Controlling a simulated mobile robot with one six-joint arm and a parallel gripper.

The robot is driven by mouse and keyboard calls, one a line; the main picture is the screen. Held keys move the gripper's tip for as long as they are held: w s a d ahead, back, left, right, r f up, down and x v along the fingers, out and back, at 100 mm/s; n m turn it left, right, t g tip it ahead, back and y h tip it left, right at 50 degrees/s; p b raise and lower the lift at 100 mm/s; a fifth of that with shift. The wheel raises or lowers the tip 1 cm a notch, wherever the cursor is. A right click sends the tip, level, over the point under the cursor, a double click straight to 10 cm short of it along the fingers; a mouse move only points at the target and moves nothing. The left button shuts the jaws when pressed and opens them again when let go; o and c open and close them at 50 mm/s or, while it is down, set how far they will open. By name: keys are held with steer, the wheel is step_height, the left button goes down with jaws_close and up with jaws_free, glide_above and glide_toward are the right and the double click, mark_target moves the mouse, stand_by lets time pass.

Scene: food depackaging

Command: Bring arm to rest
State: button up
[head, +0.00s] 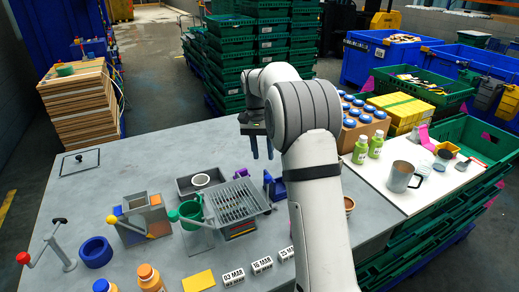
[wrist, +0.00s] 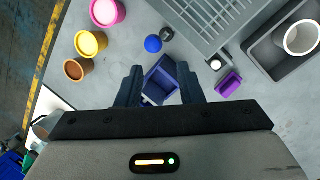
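My arm reaches up from the bottom of the head view and bends over the table (head: 120,190). My gripper (head: 262,152) hangs above the table's far side with its fingers pointing down. In the wrist view my gripper (wrist: 160,85) has its two dark fingers apart, with nothing seen held between them. A small open blue box (wrist: 163,82) shows between and beyond the fingers, on the table below.
A grey grated tray (head: 236,202) and a grey bin (head: 196,185) with a white cup stand near the gripper. Several round pots (wrist: 90,43) lie left in the wrist view. Green bottles (head: 361,150) and a metal mug (head: 402,177) stand on the right. Stacked green crates rise behind.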

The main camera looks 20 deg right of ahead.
steer(key=s+a+r+n+t, duration=0.1)
steer(key=s+r+n+t, duration=0.1)
steer(key=s+r, duration=0.35)
steer(key=s+a+r+n+t, duration=0.1)
steer(key=s+a+r, duration=0.1)
steer(key=s, duration=0.7)
steer(key=s+f+n+t, duration=0.1)
steer(key=s+f+n, duration=0.1)
steer(key=s, duration=0.7)
steer(key=s+a+f+n+t, duration=0.1)
steer(key=s+f+n+t, duration=0.1)
steer(key=s, duration=0.7)
steer(key=shift+a+f+y, duration=0.2)
steer(key=shift+f+y, duration=0.1)
steer(key=shift+f, duration=0.1)
